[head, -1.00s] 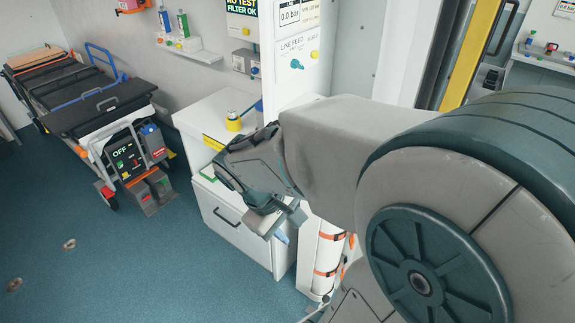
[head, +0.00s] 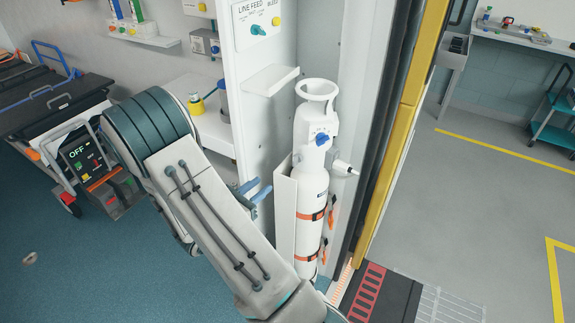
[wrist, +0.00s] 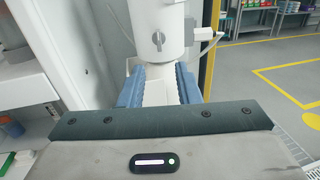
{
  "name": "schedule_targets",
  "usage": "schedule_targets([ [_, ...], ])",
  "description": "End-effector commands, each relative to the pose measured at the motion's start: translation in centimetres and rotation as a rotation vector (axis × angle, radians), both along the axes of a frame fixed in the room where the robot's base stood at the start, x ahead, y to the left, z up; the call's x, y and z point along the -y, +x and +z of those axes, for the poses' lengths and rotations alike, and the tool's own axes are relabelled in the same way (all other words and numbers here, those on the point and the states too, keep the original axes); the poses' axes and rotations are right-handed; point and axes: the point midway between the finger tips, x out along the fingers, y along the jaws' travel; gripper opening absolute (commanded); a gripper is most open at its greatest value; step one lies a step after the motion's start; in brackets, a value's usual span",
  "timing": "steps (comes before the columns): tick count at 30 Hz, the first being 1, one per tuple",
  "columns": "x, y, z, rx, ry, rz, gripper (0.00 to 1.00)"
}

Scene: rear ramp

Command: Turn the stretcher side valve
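A white gas cylinder (head: 309,210) stands upright in a bracket, with a round collar on top and a blue knob (head: 322,139) on its head. A line feed panel (head: 256,22) with a teal knob (head: 258,30) is on the wall above left. Which knob is the stretcher side valve, I cannot tell. My gripper (head: 250,190) is left of the cylinder, partly hidden by my arm. In the wrist view, my gripper (wrist: 160,86) is open, its blue fingers apart, with a white fitting with a grey knob (wrist: 158,39) ahead of them.
The stretcher (head: 60,95) stands at the far left, beside a small "OFF" display unit (head: 82,158). A white shelf (head: 269,80) juts out just above and left of the cylinder. A yellow door post (head: 400,125) is on the right. Open grey floor (head: 480,190) lies beyond it.

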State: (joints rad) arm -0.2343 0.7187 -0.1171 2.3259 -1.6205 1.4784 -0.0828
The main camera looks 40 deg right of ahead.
Motion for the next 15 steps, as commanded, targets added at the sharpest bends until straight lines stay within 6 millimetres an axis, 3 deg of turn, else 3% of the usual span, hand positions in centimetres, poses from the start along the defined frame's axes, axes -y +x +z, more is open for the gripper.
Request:
schedule_targets([
  [5,1.2,0.5,-0.2,-0.01,-0.011,0.013,0.3],
  [15,8.0,1.9,-0.1,-0.009,-0.01,0.009,0.3],
])
